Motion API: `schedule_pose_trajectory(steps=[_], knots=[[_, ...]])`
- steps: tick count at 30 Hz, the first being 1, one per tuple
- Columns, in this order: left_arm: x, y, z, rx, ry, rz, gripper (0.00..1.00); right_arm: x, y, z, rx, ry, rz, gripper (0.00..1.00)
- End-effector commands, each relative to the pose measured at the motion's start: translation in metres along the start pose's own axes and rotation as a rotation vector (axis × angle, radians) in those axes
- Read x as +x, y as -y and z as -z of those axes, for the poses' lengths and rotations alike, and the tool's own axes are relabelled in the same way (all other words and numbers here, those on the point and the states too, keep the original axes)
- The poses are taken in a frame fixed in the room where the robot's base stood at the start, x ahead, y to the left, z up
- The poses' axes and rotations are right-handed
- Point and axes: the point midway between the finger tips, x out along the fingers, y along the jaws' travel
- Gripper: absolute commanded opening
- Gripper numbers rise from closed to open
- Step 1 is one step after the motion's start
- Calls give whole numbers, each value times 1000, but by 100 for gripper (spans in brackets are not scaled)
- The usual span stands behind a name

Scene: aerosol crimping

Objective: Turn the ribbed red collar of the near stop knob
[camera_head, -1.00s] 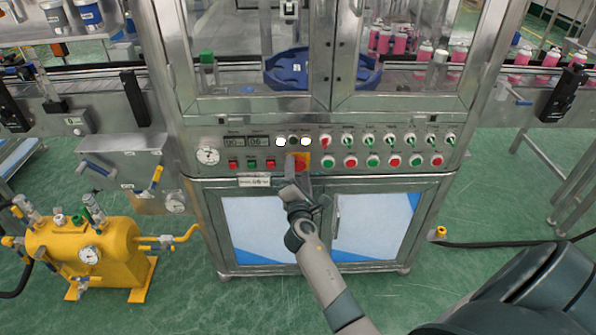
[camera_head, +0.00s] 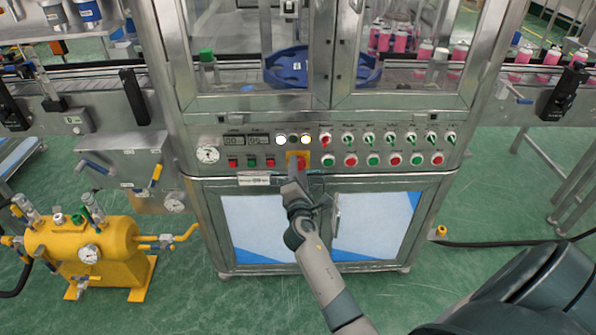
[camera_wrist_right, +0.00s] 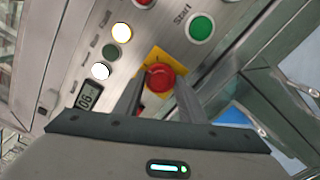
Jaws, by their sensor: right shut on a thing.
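The near stop knob (camera_head: 300,160) is a red mushroom-shaped knob on a yellow square plate, low in the middle of the machine's control panel. In the right wrist view the red knob (camera_wrist_right: 160,77) sits between the two fingers of my right gripper (camera_wrist_right: 158,92). My right gripper (camera_head: 297,172) reaches it from below and is shut on its red collar. The ribs of the collar are too small to make out, and the fingers hide part of its sides. My left gripper is not in view.
A row of green and red buttons (camera_head: 372,160) with switches above lies right of the knob. A dial gauge (camera_head: 208,154), displays and lamps (camera_head: 281,140) are to its left. Cabinet doors (camera_head: 262,225) are below. A yellow tank (camera_head: 85,245) stands at lower left.

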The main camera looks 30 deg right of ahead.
Motion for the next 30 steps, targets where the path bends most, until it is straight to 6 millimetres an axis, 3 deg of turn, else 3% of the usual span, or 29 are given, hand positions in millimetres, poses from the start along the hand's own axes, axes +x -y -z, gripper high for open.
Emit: schedule_pose_trajectory(steps=[18, 30], knots=[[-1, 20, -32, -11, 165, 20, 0, 0, 2, 1, 449, 1, 2, 14], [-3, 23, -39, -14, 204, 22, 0, 0, 0, 0, 580, 0, 1, 14]])
